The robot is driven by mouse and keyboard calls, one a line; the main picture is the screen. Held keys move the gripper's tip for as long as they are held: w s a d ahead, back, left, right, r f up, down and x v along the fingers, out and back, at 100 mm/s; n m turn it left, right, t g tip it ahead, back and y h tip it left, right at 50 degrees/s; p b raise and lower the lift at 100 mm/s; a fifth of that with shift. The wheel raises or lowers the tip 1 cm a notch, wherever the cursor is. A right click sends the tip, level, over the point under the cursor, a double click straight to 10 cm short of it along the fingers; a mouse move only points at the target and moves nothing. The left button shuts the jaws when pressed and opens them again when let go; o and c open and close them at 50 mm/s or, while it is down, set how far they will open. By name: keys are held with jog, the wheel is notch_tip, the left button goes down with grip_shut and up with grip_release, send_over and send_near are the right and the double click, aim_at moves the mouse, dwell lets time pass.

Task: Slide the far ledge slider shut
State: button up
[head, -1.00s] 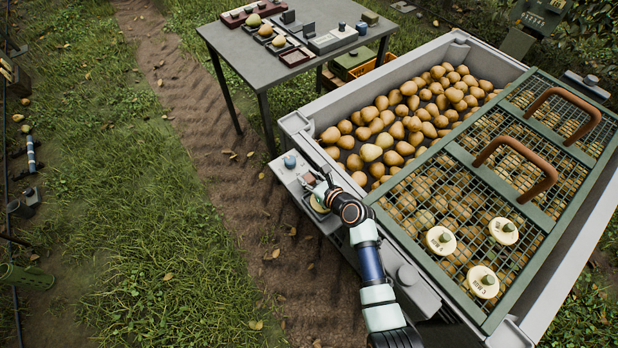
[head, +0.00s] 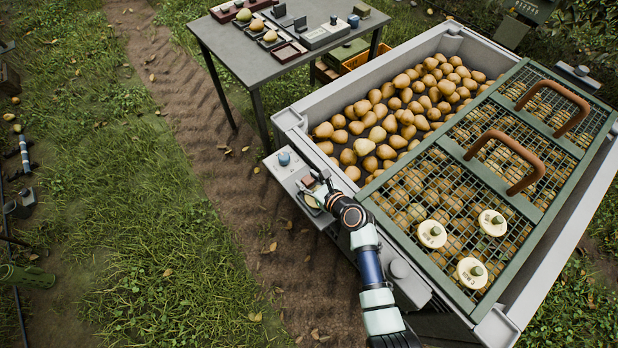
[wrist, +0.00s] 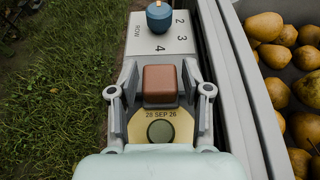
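My gripper (head: 318,192) is over the grey ledge on the left side of the pear bin. In the wrist view my gripper (wrist: 160,76) has its two fingers apart, one on each side of a reddish-brown block (wrist: 160,84). The block appears to be the slider's grip, and narrow gaps seem to show beside it. A yellowish plate (wrist: 177,117) marked "28 SEP 26" with a dark green round knob (wrist: 160,132) lies on the near side of the block. The slider's track is mostly hidden by the fingers, so its position cannot be told.
A blue knob (wrist: 159,16) stands on the ledge (wrist: 140,45) beyond the block, beside row numbers. The bin wall (wrist: 238,90) rises close on the right, with pears inside. A mesh lid (head: 440,185) with brown handles covers part of the bin. Grass lies open at left.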

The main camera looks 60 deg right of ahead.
jog(key=shift+o, duration=0.3)
jog(key=v, duration=1.2)
